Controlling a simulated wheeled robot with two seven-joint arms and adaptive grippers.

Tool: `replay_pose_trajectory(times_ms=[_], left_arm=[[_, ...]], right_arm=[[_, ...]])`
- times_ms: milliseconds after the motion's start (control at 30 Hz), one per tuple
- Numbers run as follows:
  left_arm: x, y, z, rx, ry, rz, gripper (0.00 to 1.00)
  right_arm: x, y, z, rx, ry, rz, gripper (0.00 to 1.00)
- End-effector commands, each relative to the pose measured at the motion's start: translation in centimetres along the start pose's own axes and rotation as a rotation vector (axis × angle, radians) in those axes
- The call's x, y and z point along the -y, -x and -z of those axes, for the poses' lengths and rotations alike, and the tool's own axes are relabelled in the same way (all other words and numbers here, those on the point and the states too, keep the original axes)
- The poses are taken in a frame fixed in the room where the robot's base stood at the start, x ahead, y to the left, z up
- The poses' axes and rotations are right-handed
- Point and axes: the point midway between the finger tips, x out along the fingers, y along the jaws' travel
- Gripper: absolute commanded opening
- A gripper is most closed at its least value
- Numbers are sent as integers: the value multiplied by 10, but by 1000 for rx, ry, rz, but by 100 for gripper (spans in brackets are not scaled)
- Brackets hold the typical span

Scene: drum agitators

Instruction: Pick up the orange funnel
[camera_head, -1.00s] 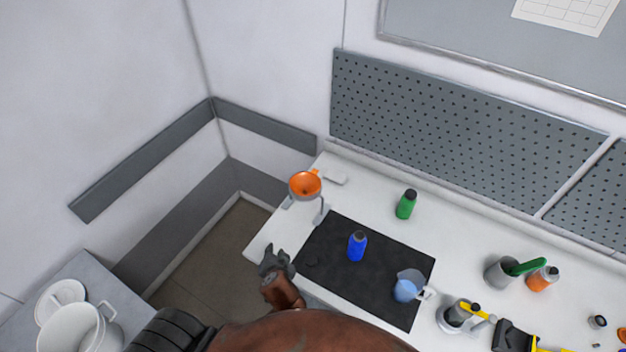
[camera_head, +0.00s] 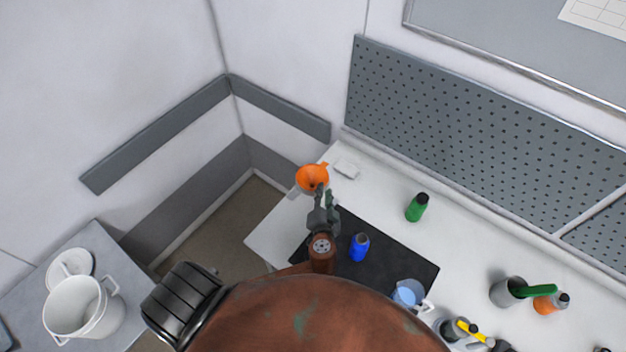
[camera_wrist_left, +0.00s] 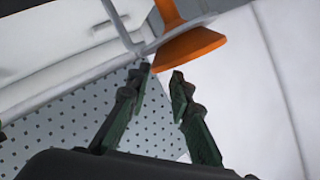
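My right gripper is not in view.
A black mat (camera_head: 385,262) carries a blue bottle (camera_head: 359,247) and a light blue jug (camera_head: 407,293). A green bottle (camera_head: 417,208) stands behind it. A grey pegboard (camera_head: 470,130) rises at the back. A side table (camera_head: 110,245) holds a white bucket (camera_head: 82,308).

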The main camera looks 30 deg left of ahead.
Motion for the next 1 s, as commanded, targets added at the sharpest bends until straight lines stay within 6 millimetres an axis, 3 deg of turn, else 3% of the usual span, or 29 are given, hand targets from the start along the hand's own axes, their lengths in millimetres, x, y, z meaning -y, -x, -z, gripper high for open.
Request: replay_pose_trajectory(times_ms=[133,333,467,733,1000], left_arm=[[2,-19,2,-1,-2,1,20],[1,-26,-1,3,1,0,20],[1,-26,-2,3,1,0,19],[2,-26,-2,4,1,1,1],[1,-26,-2,5,1,0,0]], right_arm=[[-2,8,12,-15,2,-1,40],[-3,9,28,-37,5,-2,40],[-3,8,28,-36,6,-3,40],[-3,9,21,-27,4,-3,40],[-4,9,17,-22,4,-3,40]])
